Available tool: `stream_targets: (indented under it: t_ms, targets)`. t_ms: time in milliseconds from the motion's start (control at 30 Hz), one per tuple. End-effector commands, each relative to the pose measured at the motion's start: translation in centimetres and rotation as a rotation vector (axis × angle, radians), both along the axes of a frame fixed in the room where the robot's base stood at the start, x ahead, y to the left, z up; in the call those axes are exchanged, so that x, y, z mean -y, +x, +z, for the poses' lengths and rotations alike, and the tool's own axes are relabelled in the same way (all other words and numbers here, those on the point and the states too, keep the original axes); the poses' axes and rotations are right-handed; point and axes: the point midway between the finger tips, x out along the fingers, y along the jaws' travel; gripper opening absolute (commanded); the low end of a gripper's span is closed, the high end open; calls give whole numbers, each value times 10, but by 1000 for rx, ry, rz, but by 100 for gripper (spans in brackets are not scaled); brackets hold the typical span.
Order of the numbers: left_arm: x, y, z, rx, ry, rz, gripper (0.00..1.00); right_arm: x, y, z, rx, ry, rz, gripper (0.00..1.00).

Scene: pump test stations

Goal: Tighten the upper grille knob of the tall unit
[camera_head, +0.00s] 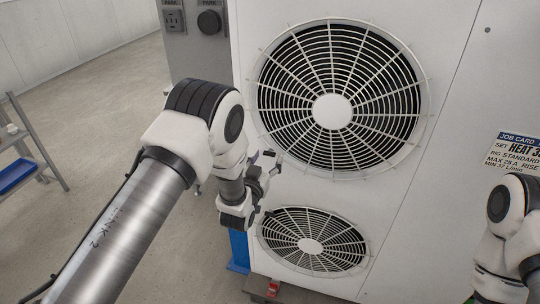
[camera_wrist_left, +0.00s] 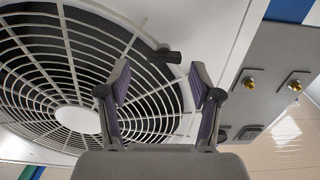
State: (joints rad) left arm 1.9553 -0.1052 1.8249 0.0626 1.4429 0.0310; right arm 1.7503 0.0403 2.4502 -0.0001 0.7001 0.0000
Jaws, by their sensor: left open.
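The tall white unit (camera_head: 450,60) has a large round upper grille (camera_head: 333,112) and a smaller lower grille (camera_head: 310,246). My left gripper (camera_head: 270,163) is at the lower left rim of the upper grille. In the left wrist view a dark knob (camera_wrist_left: 168,55) with a short bar shape sits at the rim of the large grille (camera_wrist_left: 78,119). My left gripper (camera_wrist_left: 160,75) is open, with its two fingers apart and the knob beyond and between their tips. I see no contact with the knob. In the head view the gripper largely hides the knob area. My right gripper is out of view.
A job card (camera_head: 515,153) is on the unit's right side. A grey panel with a socket and a dark dial (camera_head: 209,22) stands behind left. A step frame with a blue tray (camera_head: 15,175) is at far left. Open floor (camera_head: 90,110) lies between. My right arm shows at lower right.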

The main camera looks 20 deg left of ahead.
Motion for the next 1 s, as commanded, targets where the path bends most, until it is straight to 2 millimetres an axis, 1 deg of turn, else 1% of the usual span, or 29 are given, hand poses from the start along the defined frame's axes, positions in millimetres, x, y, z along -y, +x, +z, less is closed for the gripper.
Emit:
stream_targets:
  t_ms: [33, 100, 333, 367, 400, 467, 500, 533, 833, 1000]
  targets:
    - [0, 6, 1, 0, 0, 1, 65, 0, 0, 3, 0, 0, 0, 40]
    - [0, 11, 0, -2, 0, 1, 65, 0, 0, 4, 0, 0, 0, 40]
    - [0, 13, -1, -2, 0, 2, 65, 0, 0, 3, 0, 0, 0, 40]
    - [0, 13, -1, -2, 0, 2, 57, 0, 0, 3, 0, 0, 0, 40]
    - [0, 13, -1, -2, 0, 1, 43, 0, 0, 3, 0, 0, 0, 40]
    - [0, 13, -1, -2, 0, 2, 22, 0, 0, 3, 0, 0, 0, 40]
    - [0, 13, -1, -2, 0, 1, 8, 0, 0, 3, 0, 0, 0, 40]
    - [0, 13, -1, -2, 0, 1, 4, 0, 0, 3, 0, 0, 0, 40]
    - [0, 13, -1, -1, 9, 1, 5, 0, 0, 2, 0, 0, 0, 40]
    - [0, 13, -2, 2, 52, 1, 5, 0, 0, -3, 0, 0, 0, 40]
